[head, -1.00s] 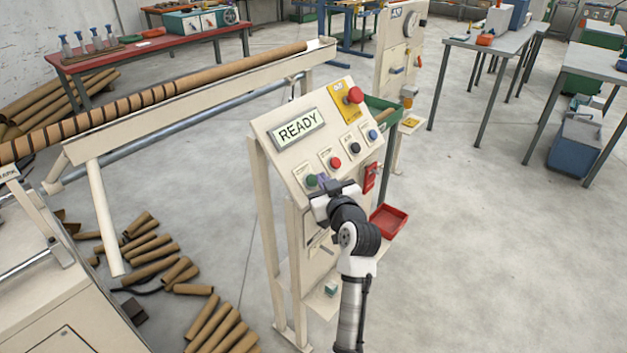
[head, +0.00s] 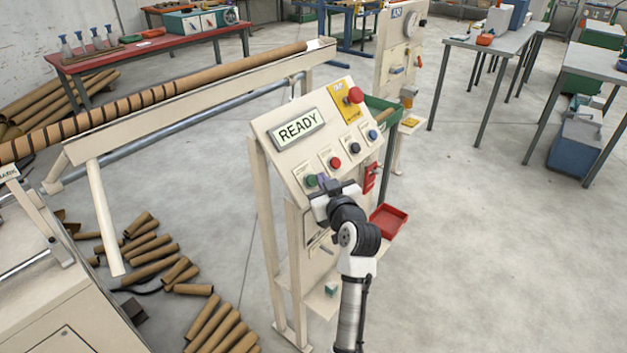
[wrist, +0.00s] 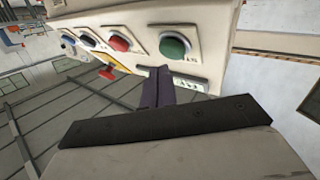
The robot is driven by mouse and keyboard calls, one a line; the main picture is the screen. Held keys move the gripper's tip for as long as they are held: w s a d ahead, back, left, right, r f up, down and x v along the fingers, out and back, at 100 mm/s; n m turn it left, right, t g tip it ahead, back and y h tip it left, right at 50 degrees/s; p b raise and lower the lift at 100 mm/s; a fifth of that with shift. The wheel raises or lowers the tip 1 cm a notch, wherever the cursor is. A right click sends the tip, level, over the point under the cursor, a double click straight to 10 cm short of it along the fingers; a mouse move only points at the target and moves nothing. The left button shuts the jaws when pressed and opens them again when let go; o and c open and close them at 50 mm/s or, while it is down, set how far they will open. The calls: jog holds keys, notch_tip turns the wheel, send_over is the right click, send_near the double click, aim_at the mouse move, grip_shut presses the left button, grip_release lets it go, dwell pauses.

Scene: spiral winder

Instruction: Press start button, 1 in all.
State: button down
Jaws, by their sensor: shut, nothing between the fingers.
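The green start button (head: 311,181) sits at the lower left of the slanted control panel (head: 291,160). The panel's display (head: 298,128) reads READY. My gripper (head: 322,180) is shut and empty, just to the right of the green button in the head view. In the wrist view the green button (wrist: 174,46) shows whole, and the shut fingertips (wrist: 157,74) are a little to its lower left, apart from it in the picture. Whether the fingertips touch the panel face, I cannot tell.
A red button (head: 335,162), a black button (head: 355,147) and a blue button (head: 373,134) continue the row. A larger red mushroom button (head: 355,95) sits on a yellow plate above. A red tray (head: 389,221) is right of my arm. Cardboard tubes (head: 150,262) lie on the floor.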

jog(key=shift+w+a+f+b, duration=0.2)
jog(key=shift+a+f+b, duration=0.1)
jog(key=shift+b, duration=0.05)
jog(key=shift+w+a+f+b, duration=0.2)
jog(key=shift+a+f+b, duration=0.05)
jog(key=shift+f+b, duration=0.05)
dwell(0.9)
dwell(0.4)
jog(key=shift+s+d+r, duration=0.4)
jog(key=shift+d+r, duration=0.1)
jog(key=shift+r, duration=0.05)
jog(key=s+d+r+p, duration=0.1)
jog(key=s+d+r, duration=0.1)
jog(key=d+r, duration=0.1)
jog(key=shift+s+r+p, duration=0.15)
jog(key=shift+p, duration=0.2)
dwell(0.8)
